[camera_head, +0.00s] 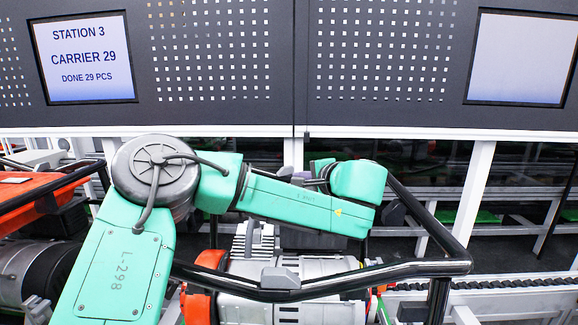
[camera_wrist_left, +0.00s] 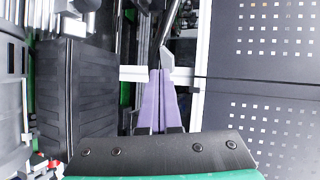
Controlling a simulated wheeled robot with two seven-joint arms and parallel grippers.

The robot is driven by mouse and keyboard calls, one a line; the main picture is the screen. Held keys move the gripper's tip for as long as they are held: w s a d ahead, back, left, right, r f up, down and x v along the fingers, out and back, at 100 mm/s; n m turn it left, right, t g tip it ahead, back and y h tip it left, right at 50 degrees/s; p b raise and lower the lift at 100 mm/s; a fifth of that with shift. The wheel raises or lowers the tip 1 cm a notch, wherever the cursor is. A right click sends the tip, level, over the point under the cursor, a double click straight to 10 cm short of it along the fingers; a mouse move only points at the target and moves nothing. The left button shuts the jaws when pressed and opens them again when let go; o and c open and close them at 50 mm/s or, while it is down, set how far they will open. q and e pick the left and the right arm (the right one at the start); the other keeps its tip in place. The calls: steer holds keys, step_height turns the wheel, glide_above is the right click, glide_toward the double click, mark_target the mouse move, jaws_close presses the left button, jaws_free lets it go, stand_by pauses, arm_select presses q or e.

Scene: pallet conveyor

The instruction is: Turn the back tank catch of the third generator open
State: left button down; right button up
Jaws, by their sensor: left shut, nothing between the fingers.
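A generator (camera_head: 300,268) with a black tube frame (camera_head: 420,268) and grey engine parts stands at the lower middle of the head view. A grey block (camera_head: 280,278) sits on its near frame bar. My left arm crosses above it and hides much of its top and back. My left gripper (camera_wrist_left: 160,73) shows in the left wrist view with its purple fingers shut together and empty. A small grey pointed piece (camera_wrist_left: 167,60) shows at the fingertips, by a dark bar; whether they touch, and whether it is the back tank catch, I cannot tell. My right gripper is not in view.
Another generator with an orange top (camera_head: 40,200) stands at the left. A perforated dark panel (camera_head: 385,60) with screens spans the back; the left screen (camera_head: 92,58) reads Station 3, Carrier 29. A conveyor chain (camera_head: 510,284) runs at the lower right.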

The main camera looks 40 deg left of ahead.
mark_target(284, 172)
arm_select(q)
steer(key=p+x, duration=0.1)
steer(key=x, duration=0.1)
steer(key=r+p+x, duration=0.1)
steer(key=x, duration=0.2)
steer(key=shift+w+a+p, duration=0.2)
steer(key=shift+a+p, duration=0.15)
steer(key=shift+p, duration=0.05)
steer(key=shift+w+a, duration=0.1)
steer(key=shift+a, duration=0.35)
steer(key=shift+f, duration=0.2)
steer(key=shift+w, duration=0.1)
steer(key=shift+a, duration=0.1)
